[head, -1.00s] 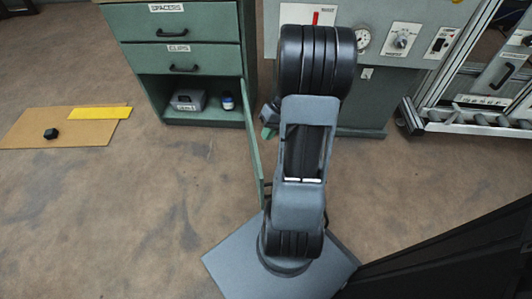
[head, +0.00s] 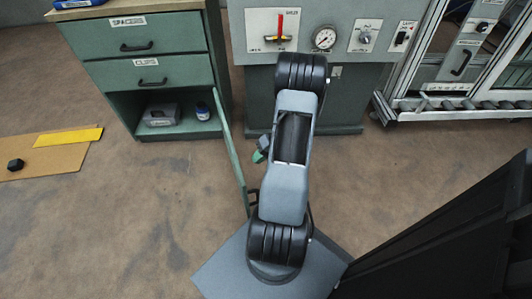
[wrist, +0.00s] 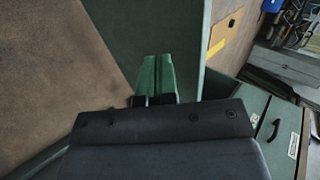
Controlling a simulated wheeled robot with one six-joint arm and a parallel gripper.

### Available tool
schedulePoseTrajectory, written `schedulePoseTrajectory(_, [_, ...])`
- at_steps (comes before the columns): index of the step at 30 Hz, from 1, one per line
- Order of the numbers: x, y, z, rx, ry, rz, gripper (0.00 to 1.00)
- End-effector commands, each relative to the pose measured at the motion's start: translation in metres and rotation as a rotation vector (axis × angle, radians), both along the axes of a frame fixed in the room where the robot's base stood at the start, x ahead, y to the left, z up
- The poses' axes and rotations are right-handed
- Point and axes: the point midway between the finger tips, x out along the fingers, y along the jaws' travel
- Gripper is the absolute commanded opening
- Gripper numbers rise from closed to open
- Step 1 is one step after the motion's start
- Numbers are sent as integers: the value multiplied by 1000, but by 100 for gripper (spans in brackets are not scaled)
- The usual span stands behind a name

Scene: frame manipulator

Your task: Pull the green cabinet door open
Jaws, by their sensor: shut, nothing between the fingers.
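The green cabinet (head: 218,70) stands at the upper left of the head view. Its door (head: 229,145) is swung wide open, seen nearly edge-on, hinged at the cabinet's right side. A dark handle-like piece (head: 253,197) shows near the door's free end, partly behind my arm. My gripper (head: 261,155) is just right of the door, mostly hidden by my arm. In the wrist view the green fingers of my gripper (wrist: 156,75) are together and empty, in front of a grey-green panel (wrist: 170,25), which looks like the door. Contact cannot be told.
The open compartment holds a grey box (head: 160,115) and a small blue-and-white jar (head: 202,112). A grey control panel (head: 275,50) stands behind my arm. A brown board (head: 55,155) with a yellow strip lies at left. Floor between board and door is clear.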

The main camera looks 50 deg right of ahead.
Motion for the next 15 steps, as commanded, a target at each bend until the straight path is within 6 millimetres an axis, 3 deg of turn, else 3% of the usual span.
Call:
schedulePoseTrajectory(2, [4, 10, -12, 1, 2, 4, 0])
schedulePoseTrajectory(9, [18, 33, -8, -2, 1, 3, 0])
schedulePoseTrajectory(15, [22, 41, -7, -1, 2, 2, 0])
